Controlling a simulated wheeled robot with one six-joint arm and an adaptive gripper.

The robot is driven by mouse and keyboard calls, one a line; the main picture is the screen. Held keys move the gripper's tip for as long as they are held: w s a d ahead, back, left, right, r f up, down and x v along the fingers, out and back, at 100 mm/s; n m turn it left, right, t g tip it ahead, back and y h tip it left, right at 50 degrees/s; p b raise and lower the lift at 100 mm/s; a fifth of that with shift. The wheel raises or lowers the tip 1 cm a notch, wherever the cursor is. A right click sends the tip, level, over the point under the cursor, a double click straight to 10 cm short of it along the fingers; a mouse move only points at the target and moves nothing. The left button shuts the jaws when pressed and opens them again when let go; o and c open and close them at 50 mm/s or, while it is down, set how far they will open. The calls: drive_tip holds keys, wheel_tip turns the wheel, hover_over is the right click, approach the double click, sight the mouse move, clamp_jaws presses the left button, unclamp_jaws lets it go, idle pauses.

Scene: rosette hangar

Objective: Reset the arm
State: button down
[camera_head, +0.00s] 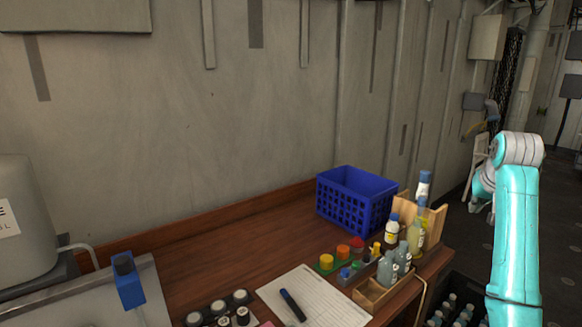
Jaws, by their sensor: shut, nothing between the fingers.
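My arm stands at the right of the head view, with a turquoise link rising to a pale grey joint. A further pale section shows behind it to the left. I cannot make out my gripper or its fingers in this view. The arm is to the right of the wooden table (229,258) and apart from the things on it.
A blue basket (356,199) stands at the table's back right. Several bottles stand near a wooden caddy (371,298), beside coloured pots (326,262). A marker (292,304) lies on a paper sheet (325,291). A bottle crate (449,283) is below the table's right edge.

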drive_tip(key=s+a+f+t, duration=0.1)
drive_tip(key=a+f, duration=0.2)
drive_tip(key=f, duration=0.6)
drive_tip(key=s+a+f+n, duration=0.1)
drive_tip(key=a+f, duration=0.1)
drive_tip(key=f, duration=0.6)
drive_tip(key=s+a+f+t, duration=0.1)
drive_tip(key=s+a+f, duration=0.15)
drive_tip(key=f, duration=0.65)
drive_tip(key=s+a+f+n+t, duration=0.1)
drive_tip(key=s+a+f, duration=0.4)
drive_tip(key=s+f, duration=0.3)
drive_tip(key=s+a+f+t, duration=0.1)
drive_tip(key=s+a+f, duration=0.4)
drive_tip(key=s+f, duration=0.3)
drive_tip(key=s+a+f+n+t+y, duration=0.1)
drive_tip(key=s+a, duration=0.3)
drive_tip(key=s, duration=0.8)
drive_tip(key=s+a+f+t, duration=0.1)
drive_tip(key=s+a, duration=0.3)
drive_tip(key=s, duration=0.8)
drive_tip(key=s+a+r+t, duration=0.1)
drive_tip(key=s+r, duration=0.6)
drive_tip(key=s, duration=0.2)
drive_tip(key=s+a+r+n+t+y, duration=0.1)
drive_tip(key=s+a+r, duration=0.1)
drive_tip(key=s+r, duration=0.5)
drive_tip(key=shift+s+a+r+y, duration=0.15)
drive_tip(key=shift+s+a+y, duration=0.15)
drive_tip(key=shift+s, duration=0.9)
